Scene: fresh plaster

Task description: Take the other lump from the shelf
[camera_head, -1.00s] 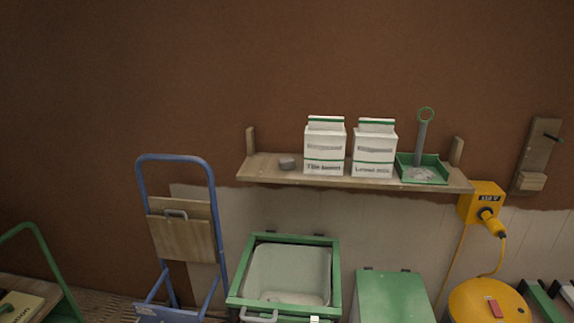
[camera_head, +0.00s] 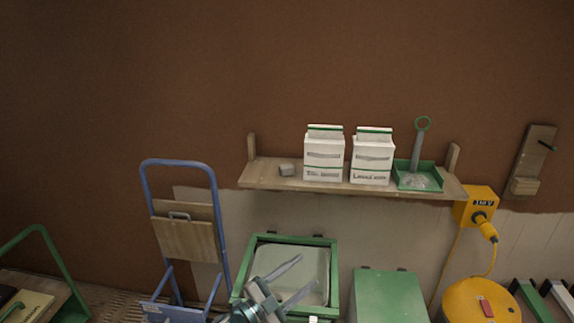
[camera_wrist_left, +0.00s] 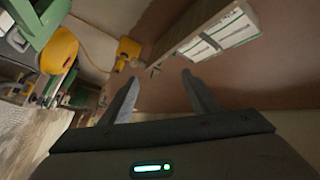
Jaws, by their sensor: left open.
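My left gripper (camera_head: 299,278) is open and empty, in front of the green-rimmed bin and below the shelf. In the left wrist view the open fingers (camera_wrist_left: 158,88) point toward the wall, with the underside of the shelf (camera_wrist_left: 192,32) above them. The lump cannot be made out in that view. My right gripper is not in view.
Two white cartons (camera_head: 324,158) (camera_head: 372,160) and a green tray (camera_head: 408,181) with a ring-handled tool stand on the shelf. Below are the green-rimmed bin (camera_head: 333,262), a closed green box (camera_head: 388,296) and a yellow drum (camera_head: 462,302). A blue hand truck (camera_head: 148,195) stands left.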

